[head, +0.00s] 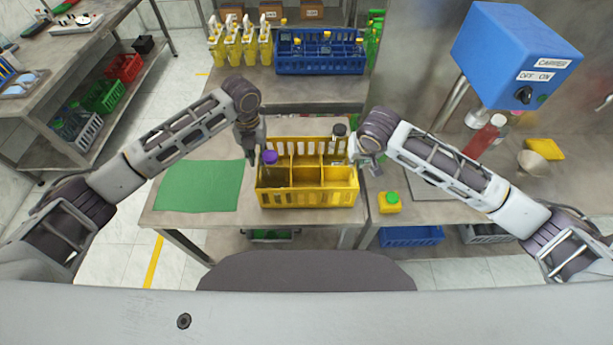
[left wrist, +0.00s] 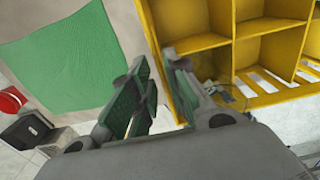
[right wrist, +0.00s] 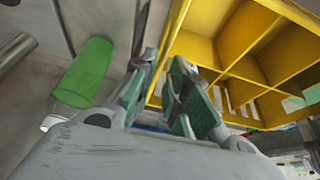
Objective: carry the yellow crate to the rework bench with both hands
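The yellow crate (head: 307,198) stands on a metal table in front of me, divided into several compartments. A purple-capped bottle (head: 270,158) stands in its left part, and a dark-capped bottle (head: 339,131) shows at its back right. My left gripper (head: 250,157) is at the crate's left side. In the left wrist view its fingers (left wrist: 158,85) are apart, with the crate's side wall (left wrist: 152,35) running down between them. My right gripper (head: 371,165) is at the right side. In the right wrist view its fingers (right wrist: 160,80) are apart beside the crate wall (right wrist: 175,40); contact is unclear.
A green mat (head: 200,186) lies left of the crate. A yellow container with a green cap (head: 390,202) stands close on the right. Behind are a blue crate (head: 320,62) and yellow bottles (head: 240,45). A blue control box (head: 515,55) overhangs at right. Another bench (head: 60,50) stands far left.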

